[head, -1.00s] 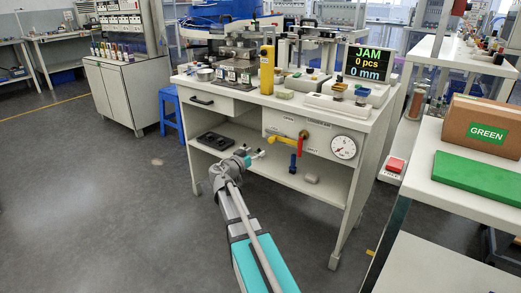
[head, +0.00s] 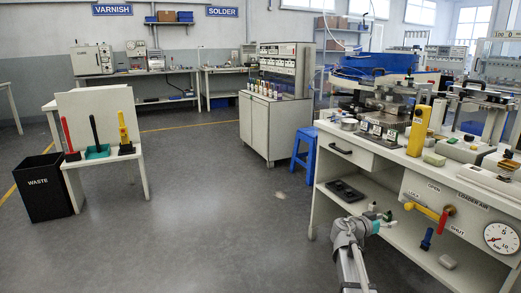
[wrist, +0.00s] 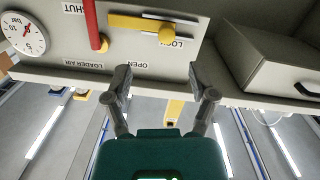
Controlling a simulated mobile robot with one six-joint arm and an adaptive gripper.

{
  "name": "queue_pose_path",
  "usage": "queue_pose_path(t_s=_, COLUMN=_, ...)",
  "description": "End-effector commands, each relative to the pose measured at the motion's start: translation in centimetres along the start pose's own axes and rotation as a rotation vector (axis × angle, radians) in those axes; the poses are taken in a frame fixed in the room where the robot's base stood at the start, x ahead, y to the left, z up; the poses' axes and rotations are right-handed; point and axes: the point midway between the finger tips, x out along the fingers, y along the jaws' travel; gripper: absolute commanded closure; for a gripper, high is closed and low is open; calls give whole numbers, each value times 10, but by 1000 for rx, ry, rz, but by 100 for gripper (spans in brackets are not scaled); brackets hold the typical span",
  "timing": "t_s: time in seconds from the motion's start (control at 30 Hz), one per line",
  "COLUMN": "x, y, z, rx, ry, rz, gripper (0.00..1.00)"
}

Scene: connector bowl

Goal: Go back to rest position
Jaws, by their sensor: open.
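My gripper (head: 381,212) is in the lower right of the head view, in front of the open lower shelf of the white workbench (head: 318,215). Its fingers are apart with nothing between them. In the wrist view my gripper (wrist: 166,88) is also open and empty, below the bench's panel. That panel shows a red handle (wrist: 94,25), a yellow bar (wrist: 140,24) and a pressure gauge (wrist: 23,33). In the head view the yellow and red valve handle (head: 427,212) and the gauge (head: 501,238) are right of my gripper.
A black tray (head: 345,191) lies on the lower shelf near my gripper. A blue stool (head: 303,148) stands left of the bench. A black waste bin (head: 42,187) and a small white stand (head: 107,165) are at far left. The floor between is clear.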

Motion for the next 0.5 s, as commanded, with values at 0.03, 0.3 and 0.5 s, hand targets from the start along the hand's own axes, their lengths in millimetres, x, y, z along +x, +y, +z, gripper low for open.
queue_pose_path(t_s=0.03, x=-6, y=4, z=3, rx=-14, ry=-33, rz=-1, gripper=26)
queue_pose_path(t_s=0.3, x=-49, y=18, z=42, rx=-155, ry=-309, rz=-43, gripper=26)
queue_pose_path(t_s=0.5, x=-94, y=25, z=74, rx=-294, ry=-540, rz=-141, gripper=26)
